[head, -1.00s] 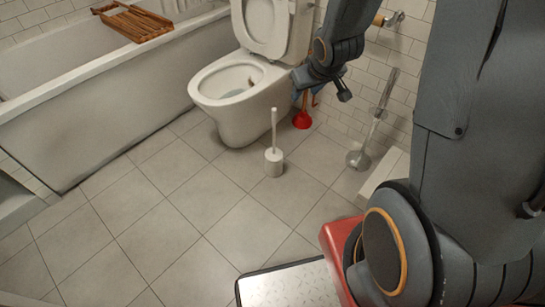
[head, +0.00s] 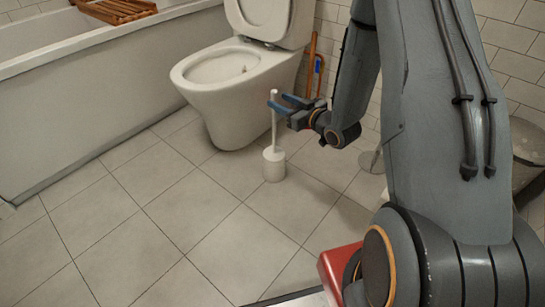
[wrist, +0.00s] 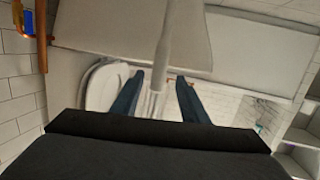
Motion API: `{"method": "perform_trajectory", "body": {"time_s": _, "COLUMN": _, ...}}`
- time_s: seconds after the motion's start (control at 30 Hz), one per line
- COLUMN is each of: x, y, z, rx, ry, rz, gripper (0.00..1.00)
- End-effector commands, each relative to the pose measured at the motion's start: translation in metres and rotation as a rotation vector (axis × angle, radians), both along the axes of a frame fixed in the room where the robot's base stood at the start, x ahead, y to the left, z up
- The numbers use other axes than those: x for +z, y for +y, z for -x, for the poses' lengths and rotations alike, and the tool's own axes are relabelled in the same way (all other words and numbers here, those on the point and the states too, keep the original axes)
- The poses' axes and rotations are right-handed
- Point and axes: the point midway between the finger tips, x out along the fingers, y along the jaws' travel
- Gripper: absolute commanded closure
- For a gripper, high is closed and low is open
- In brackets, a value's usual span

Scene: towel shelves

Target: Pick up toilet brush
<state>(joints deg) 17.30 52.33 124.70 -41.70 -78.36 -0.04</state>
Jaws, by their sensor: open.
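The white toilet brush (head: 275,138) stands upright in its white holder (head: 274,166) on the tiled floor in front of the toilet, in the head view. My gripper (head: 275,102) has blue fingers and is at the upper part of the brush handle, coming in from the right. In the wrist view the pale handle (wrist: 161,45) runs between the two open fingers of my gripper (wrist: 160,75). The fingers are apart and do not look closed on the handle. The holder cannot be made out in the wrist view.
The toilet (head: 222,82) stands just behind the brush, with its lid up. A bathtub (head: 90,95) with a wooden rack (head: 115,10) across it lines the left. Floor to the left and front is clear. A grey bin (head: 528,160) stands at the far right.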

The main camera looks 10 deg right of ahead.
Motion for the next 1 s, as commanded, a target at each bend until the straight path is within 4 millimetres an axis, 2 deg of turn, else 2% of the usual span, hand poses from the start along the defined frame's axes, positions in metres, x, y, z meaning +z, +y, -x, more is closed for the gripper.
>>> {"method": "perform_trajectory", "body": {"time_s": 0.03, "x": -0.017, "y": 0.0, "z": -0.003, "rx": 0.008, "ry": -0.024, "rz": -0.02, "gripper": 0.6}}
{"method": "perform_trajectory", "body": {"time_s": 0.23, "x": -0.036, "y": 0.001, "z": -0.004, "rx": 0.038, "ry": -0.104, "rz": -0.081, "gripper": 0.6}}
{"method": "perform_trajectory", "body": {"time_s": 0.47, "x": -0.041, "y": 0.004, "z": -0.008, "rx": 0.05, "ry": -0.135, "rz": -0.104, "gripper": 0.6}}
{"method": "perform_trajectory", "body": {"time_s": 1.0, "x": -0.041, "y": 0.022, "z": -0.05, "rx": 0.05, "ry": -0.135, "rz": -0.104, "gripper": 0.6}}
